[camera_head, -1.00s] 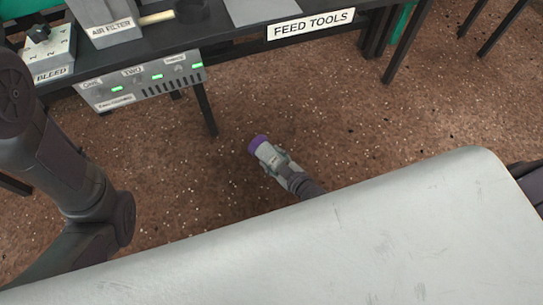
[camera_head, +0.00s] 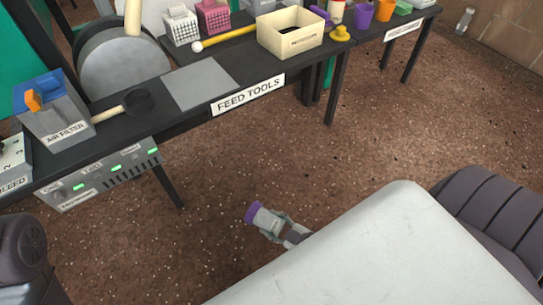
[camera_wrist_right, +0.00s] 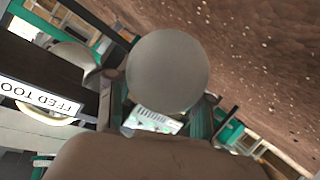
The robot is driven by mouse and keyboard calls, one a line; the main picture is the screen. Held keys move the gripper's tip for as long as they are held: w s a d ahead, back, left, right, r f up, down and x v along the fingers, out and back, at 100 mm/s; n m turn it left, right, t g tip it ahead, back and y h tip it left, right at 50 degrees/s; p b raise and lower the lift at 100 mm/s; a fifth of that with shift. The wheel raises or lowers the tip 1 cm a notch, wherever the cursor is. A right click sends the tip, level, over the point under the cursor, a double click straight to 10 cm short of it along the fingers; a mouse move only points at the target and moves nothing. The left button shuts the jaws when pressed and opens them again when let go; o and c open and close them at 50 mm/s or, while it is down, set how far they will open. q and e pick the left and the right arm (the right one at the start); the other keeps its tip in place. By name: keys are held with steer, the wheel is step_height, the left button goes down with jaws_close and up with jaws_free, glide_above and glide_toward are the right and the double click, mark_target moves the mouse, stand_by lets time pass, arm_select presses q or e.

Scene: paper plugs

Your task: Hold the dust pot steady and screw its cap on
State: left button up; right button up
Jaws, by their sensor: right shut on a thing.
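My right gripper (camera_head: 277,226) is out over the brown floor, in front of the table. It is shut on a pale thing with a purple end (camera_head: 253,213), which may be the dust pot. In the right wrist view a round, pale grey end (camera_wrist_right: 167,72) of the held thing sits between the green-grey fingers (camera_wrist_right: 160,115). A small yellow thing with a wide rim (camera_head: 341,34), perhaps a cap, lies on the dark table beside a cream box. My left gripper is out of view; only part of my left arm shows at the lower left.
The dark table (camera_head: 185,128) carries an air filter box (camera_head: 52,108), a grey mat (camera_head: 200,84), a cream box (camera_head: 290,32), purple (camera_head: 364,11) and orange (camera_head: 386,9) cups, and pink (camera_head: 213,17) and white (camera_head: 181,25) containers. The floor between me and the table is clear.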

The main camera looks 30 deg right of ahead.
steer(key=o, duration=0.6)
jaws_close()
